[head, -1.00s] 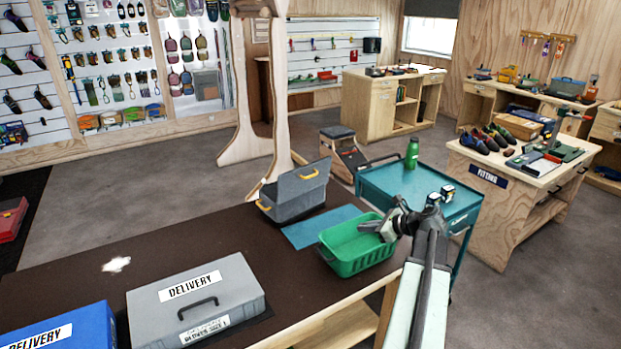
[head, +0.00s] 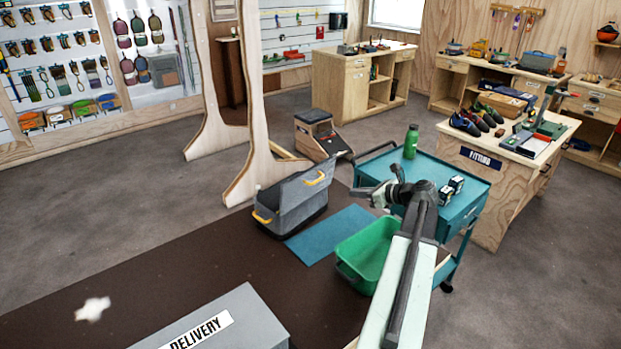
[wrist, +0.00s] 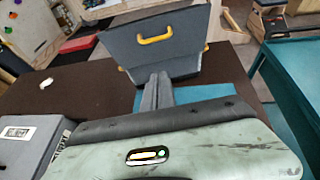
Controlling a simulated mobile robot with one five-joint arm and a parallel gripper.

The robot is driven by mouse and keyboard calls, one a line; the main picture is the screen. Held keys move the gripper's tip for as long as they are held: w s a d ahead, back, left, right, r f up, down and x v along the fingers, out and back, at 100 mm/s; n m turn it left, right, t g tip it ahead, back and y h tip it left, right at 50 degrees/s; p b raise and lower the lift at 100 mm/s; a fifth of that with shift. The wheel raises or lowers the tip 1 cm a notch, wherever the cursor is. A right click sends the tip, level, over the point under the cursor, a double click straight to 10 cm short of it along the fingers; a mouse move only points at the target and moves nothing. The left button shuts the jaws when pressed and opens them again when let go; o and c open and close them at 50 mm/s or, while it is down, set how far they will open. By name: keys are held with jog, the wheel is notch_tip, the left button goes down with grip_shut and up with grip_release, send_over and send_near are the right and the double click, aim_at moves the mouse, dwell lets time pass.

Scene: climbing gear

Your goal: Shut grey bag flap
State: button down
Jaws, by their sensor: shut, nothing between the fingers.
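The grey bag (head: 286,208) stands at the far end of the dark brown table. Its grey flap (head: 305,187) is raised, with a yellow handle on it; another yellow handle is low on the body. In the wrist view the flap (wrist: 185,42) faces the camera just beyond the fingertips. My gripper (head: 362,193) is shut and empty, in the air to the right of the bag, above the green bin's far side. In the wrist view my gripper (wrist: 158,82) points toward the bag's lower part. I cannot tell whether the fingertips touch it.
A green bin (head: 362,270) and a blue-teal mat (head: 335,232) lie right of the bag. A teal cart (head: 455,200) with a green bottle (head: 411,142) stands beyond. A grey delivery case (head: 235,315) is at the near left. A wooden upright (head: 262,110) stands behind the bag.

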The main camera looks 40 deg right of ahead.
jog(key=w+r+b+x, duration=0.1)
jog(key=r+b+x, duration=0.1)
jog(key=x, duration=1.1)
jog(key=shift+w+a+r+b, duration=0.2)
jog(key=shift+w+r+b, duration=0.2)
jog(key=shift+w, duration=0.05)
